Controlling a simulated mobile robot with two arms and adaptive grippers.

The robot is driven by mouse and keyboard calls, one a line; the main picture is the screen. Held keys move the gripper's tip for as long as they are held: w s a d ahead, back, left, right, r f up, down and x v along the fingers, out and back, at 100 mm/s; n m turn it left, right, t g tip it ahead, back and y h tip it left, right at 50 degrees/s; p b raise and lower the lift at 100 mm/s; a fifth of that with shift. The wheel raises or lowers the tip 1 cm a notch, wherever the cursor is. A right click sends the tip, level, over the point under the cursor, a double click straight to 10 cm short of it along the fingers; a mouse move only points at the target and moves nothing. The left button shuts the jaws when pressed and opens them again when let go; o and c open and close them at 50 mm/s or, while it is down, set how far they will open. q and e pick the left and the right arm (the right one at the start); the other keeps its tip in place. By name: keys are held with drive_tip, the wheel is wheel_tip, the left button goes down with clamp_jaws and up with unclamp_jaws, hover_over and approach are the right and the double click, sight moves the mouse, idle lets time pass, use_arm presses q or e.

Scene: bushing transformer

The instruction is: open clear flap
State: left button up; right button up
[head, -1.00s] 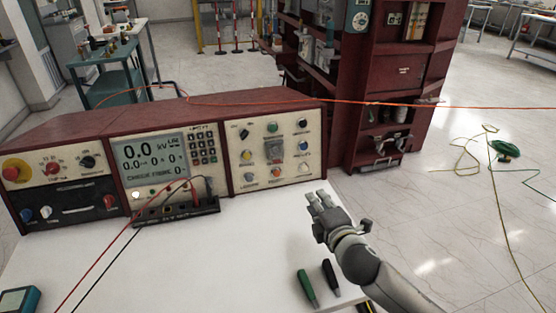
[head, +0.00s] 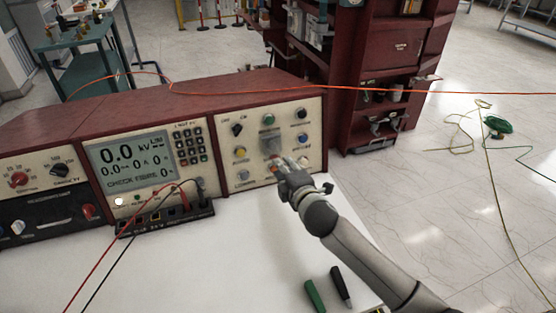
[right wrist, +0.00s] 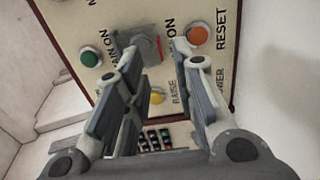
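The clear flap (head: 269,144) is a greyish see-through cover on the right panel of the red control console, below a green button. It also shows in the right wrist view (right wrist: 147,46), between a green and an orange button. My right gripper (head: 281,166) is just in front of the panel, at the flap's lower right, and hides some lower buttons in the head view. In the right wrist view my right gripper (right wrist: 155,62) is open and empty, with the flap between and beyond its fingertips. I cannot tell whether a fingertip touches it. My left gripper is out of view.
The white table (head: 225,265) is mostly clear in front of the console. Green and black handles (head: 314,296) lie near my right forearm. Red and black leads (head: 110,245) run to the console's middle panel. An orange cable (head: 235,93) passes above the console.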

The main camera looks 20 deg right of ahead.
sight(273, 148)
drive_tip(key=x, duration=0.5)
drive_tip(key=shift+w, duration=0.25)
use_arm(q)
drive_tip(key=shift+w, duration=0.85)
use_arm(e)
clamp_jaws()
